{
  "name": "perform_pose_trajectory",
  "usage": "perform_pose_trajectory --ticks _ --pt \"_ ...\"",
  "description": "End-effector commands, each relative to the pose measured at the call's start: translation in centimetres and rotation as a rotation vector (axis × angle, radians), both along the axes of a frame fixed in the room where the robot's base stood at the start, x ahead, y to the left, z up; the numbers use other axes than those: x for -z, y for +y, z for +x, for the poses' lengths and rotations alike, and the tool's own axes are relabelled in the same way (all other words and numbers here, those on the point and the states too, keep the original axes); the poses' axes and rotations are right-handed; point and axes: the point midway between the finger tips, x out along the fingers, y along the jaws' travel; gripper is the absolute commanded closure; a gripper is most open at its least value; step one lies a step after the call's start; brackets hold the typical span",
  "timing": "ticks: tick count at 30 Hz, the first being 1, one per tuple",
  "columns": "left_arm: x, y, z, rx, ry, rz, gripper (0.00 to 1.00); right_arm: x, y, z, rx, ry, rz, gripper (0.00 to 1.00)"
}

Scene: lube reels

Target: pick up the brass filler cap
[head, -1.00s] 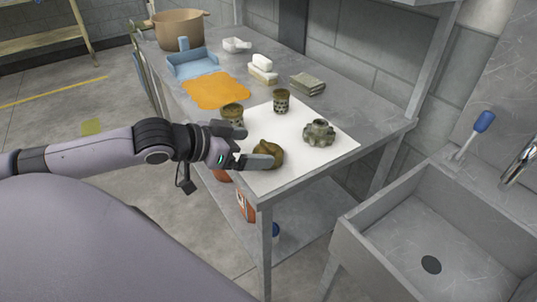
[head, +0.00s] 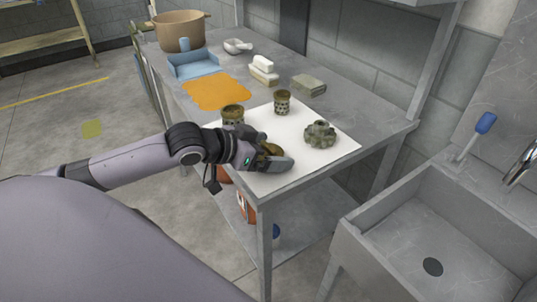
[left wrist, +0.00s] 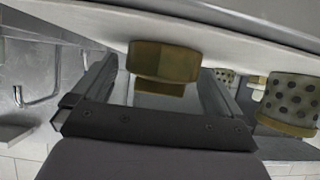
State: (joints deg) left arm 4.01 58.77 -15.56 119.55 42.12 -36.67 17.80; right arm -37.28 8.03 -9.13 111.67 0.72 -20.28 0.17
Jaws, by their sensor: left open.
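The brass filler cap (head: 271,149) is on the white sheet near the table's front edge, partly hidden by my left gripper (head: 266,157). In the left wrist view the brass cap (left wrist: 163,60) appears between the two spread fingers of my left gripper (left wrist: 157,75). Gaps show between the cap and the fingers, and the picture is turned so the table top is above. The left gripper is open and holds nothing. My right gripper is not in view.
On the white sheet (head: 300,160) stand two perforated cylinders (head: 232,115) (head: 282,103) and a toothed metal part (head: 320,134). An orange cloth (head: 217,92), blue dustpan (head: 195,66), brush (head: 263,71), folded cloth (head: 308,85) and pot (head: 180,30) lie farther back. A sink (head: 440,230) is at right.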

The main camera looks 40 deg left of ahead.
Motion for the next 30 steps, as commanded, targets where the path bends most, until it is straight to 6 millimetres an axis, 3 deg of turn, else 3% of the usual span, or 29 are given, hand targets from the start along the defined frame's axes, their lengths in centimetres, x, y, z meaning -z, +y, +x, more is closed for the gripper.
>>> perform_pose_trajectory --ticks 6,8,12,13,23,30 --pt "0.0 0.0 0.0 0.0 0.0 0.0 0.0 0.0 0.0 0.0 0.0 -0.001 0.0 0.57" --pt "0.0 0.0 0.0 0.0 0.0 0.0 0.16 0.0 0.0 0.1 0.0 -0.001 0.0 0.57" --pt "0.0 0.0 0.0 0.0 0.0 0.0 0.62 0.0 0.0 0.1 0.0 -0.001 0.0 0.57" --pt "0.0 0.0 0.0 0.0 0.0 0.0 0.66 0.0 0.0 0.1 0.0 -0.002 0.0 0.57" --pt "-0.5 0.0 0.1 0.0 -0.004 -0.001 0.66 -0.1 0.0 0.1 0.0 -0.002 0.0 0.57" --pt "-3.6 0.0 0.1 0.001 -0.009 0.002 0.66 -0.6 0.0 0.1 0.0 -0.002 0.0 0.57"
